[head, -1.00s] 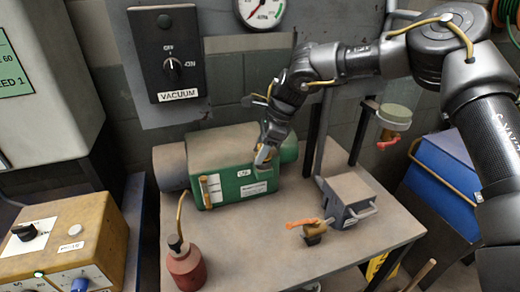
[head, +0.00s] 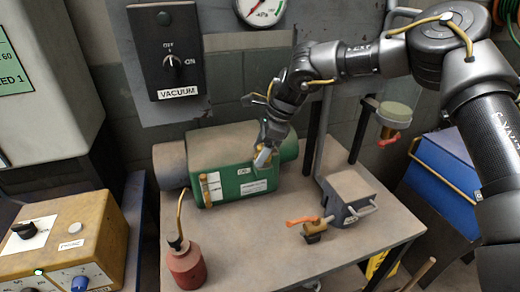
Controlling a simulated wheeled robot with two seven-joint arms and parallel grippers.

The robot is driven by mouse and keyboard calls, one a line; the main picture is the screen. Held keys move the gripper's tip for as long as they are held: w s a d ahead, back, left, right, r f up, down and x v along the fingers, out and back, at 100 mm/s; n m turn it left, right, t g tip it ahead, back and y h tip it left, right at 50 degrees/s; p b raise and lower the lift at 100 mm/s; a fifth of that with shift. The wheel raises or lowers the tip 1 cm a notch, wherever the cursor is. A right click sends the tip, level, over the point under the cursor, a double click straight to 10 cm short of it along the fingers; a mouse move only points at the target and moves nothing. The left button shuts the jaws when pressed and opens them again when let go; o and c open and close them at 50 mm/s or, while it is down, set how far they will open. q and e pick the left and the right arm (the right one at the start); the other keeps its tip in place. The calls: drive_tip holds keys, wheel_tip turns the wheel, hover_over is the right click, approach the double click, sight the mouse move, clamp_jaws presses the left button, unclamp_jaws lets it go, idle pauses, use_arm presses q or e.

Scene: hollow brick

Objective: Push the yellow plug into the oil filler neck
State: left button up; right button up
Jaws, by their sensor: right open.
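The green vacuum pump (head: 225,150) with a grey motor end (head: 170,166) lies on the workbench. My right gripper (head: 263,157) is open, pointing down at the front right upper edge of the pump, by the small OIL label (head: 245,171). A small yellowish patch (head: 255,159) shows beside the fingertips. It may be the yellow plug, but it is too small and too covered to tell how it sits. The oil filler neck is hidden behind the gripper. My left gripper is not in view.
A red oil can (head: 186,267) with a tall spout stands at the bench's front left. A brass valve with an orange lever (head: 303,220) and a grey box (head: 348,196) with a handle sit to the right. The bench front (head: 255,240) is clear.

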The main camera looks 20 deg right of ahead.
drive_tip(key=shift+d+r, duration=0.15)
drive_tip(key=shift+r, duration=0.25)
drive_tip(key=b+v, duration=0.1)
drive_tip(key=v, duration=0.4)
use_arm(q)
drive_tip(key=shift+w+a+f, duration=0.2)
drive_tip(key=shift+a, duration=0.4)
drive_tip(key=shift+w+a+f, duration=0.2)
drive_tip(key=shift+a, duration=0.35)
use_arm(e)
drive_tip(key=v, duration=0.5)
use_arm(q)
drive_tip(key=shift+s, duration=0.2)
